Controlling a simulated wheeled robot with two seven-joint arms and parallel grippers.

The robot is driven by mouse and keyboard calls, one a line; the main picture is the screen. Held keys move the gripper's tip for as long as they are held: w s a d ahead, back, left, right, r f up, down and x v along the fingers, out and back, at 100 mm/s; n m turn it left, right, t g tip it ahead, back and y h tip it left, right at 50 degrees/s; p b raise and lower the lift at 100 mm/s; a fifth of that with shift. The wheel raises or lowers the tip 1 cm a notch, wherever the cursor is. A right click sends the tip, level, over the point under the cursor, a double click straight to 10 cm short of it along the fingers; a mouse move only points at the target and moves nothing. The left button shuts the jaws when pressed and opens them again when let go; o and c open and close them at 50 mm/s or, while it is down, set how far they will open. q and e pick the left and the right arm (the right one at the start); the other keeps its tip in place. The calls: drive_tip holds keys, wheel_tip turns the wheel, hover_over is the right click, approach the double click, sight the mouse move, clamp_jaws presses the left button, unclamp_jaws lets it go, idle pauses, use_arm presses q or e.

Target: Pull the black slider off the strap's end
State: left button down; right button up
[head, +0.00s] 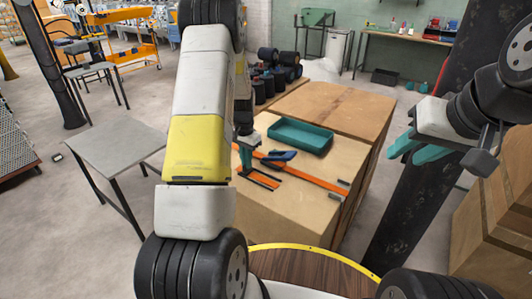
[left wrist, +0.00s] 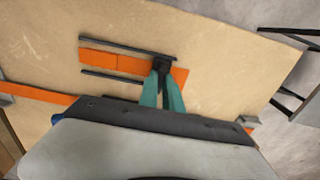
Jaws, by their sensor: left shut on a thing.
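In the left wrist view, my left gripper (left wrist: 163,77) has its teal fingers shut on the small black slider (left wrist: 161,64). The slider sits at a flat orange strap piece (left wrist: 110,62), with orange showing on both sides of it. I cannot tell whether the slider is around the strap or only over it. In the head view, my left gripper (head: 246,165) is low over the cardboard box top at the orange strap piece (head: 262,180); the slider is too small to make out there. My right gripper (head: 415,152) is open and empty, in the air right of the box.
Two dark rails (left wrist: 125,47) flank the strap piece. A longer orange strap (head: 310,174) crosses the box (head: 285,205). A blue tool (head: 280,156) and a teal tray (head: 300,136) lie near the gripper. A grey table (head: 115,145) stands left.

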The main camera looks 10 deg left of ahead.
use_arm(q)
drive_tip(key=shift+w+a+r, duration=0.1)
drive_tip(key=shift+w+a, duration=0.05)
drive_tip(key=shift+a, duration=0.1)
drive_tip(key=c, duration=1.5)
unclamp_jaws()
drive_tip(key=shift+r, duration=3.85)
